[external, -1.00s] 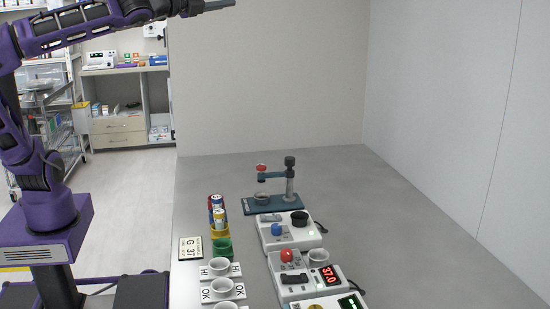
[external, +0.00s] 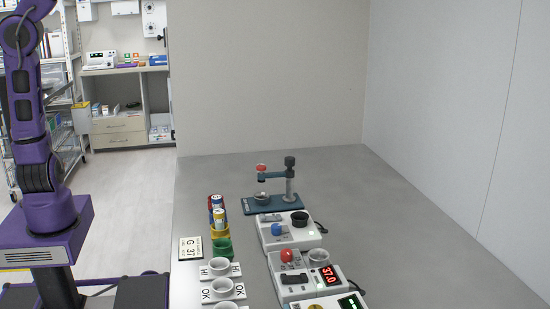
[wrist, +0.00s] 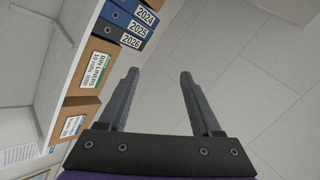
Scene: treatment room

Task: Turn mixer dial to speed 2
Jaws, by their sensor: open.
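A white device with a blue dial (external: 277,229) and a black round cup (external: 299,218) on top stands on the grey table; it looks like the mixer (external: 293,239). The dial's markings are too small to read. My gripper (wrist: 159,74) shows in the wrist view, open and empty, its two dark fingers apart over the pale tiled floor. It is outside the external view, where my arm rises at the left edge, well away from the mixer.
Shelves with blue binders (wrist: 126,26) and boxes show near my gripper. The table's right side is clear.

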